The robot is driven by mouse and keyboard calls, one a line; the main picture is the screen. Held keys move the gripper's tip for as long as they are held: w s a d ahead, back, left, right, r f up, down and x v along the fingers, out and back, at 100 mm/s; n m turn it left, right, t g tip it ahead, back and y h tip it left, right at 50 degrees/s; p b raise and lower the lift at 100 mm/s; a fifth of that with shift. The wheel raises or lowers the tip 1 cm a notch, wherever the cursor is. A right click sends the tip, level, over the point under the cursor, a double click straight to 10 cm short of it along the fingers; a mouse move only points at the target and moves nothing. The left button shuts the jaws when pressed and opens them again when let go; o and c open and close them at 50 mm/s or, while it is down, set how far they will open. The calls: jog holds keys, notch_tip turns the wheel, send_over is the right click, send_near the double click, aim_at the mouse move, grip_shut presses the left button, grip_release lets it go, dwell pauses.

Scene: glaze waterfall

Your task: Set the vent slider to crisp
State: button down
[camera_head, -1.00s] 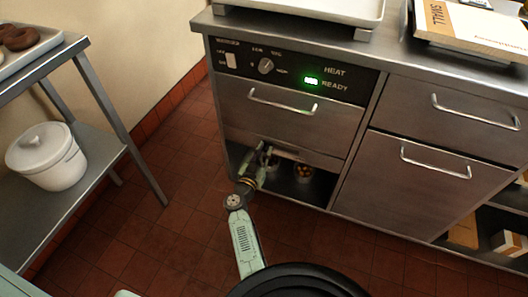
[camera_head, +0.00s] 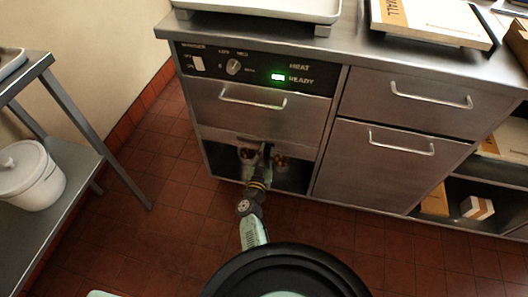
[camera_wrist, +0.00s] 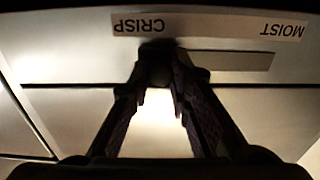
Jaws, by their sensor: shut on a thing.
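In the wrist view, a panel carries an upside-down CRISP label (camera_wrist: 142,25) at picture left and an upside-down MOIST label (camera_wrist: 284,31) at picture right. A slot (camera_wrist: 228,60) runs between them. The dark vent slider knob (camera_wrist: 155,47) sits directly by the CRISP label, at that end of the visible slot. My gripper (camera_wrist: 157,72) is shut on the knob, and its fingertips hide part of it. In the head view, my gripper (camera_head: 264,155) reaches to the low front of the warmer, below its drawer (camera_head: 262,104); the knob cannot be made out there.
An open bay with containers (camera_head: 281,161) lies behind my gripper. The control panel (camera_head: 215,64) above shows a lit green READY light (camera_head: 278,77). A metal cart (camera_head: 75,150) with a white pot (camera_head: 30,176) stands at left. The tiled floor between is clear.

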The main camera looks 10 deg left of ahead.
jog(key=c, duration=1.5)
grip_release()
jog(key=shift+d, duration=0.3)
jog(key=shift+a, duration=0.1)
jog(key=s, duration=0.7)
jog(key=shift+s+a, duration=0.1)
jog(key=shift+s, duration=0.15)
